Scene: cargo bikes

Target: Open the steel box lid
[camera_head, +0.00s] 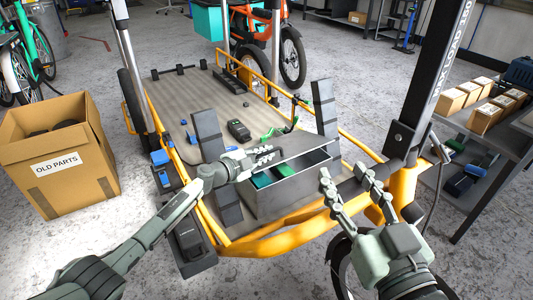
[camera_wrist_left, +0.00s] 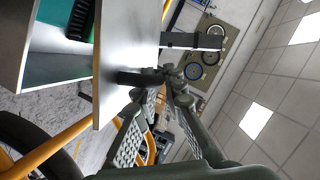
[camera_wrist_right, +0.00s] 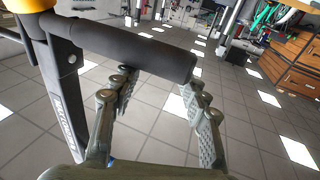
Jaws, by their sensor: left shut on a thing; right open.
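The steel box (camera_head: 300,200) sits on the front end of the cargo bike's bed. Its grey lid (camera_head: 296,148) stands partly raised and tilted, and green and teal things show inside through the gap. My left gripper (camera_head: 262,158) is at the lid's edge, shut on the dark lid handle. The left wrist view shows this handle (camera_wrist_left: 138,78) sticking out from the lid (camera_wrist_left: 128,45) into the fingers. My right gripper (camera_head: 345,182) is open and empty, to the right of the box and apart from the lid.
A black padded bar (camera_wrist_right: 130,45) lies close beyond my right fingers in the right wrist view. A dark upright post (camera_head: 440,80) stands right of the box. Yellow frame rails (camera_head: 290,238) surround the bed. An "OLD PARTS" carton (camera_head: 95,165) stands left; a shelf (camera_head: 510,118) with small boxes stands right.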

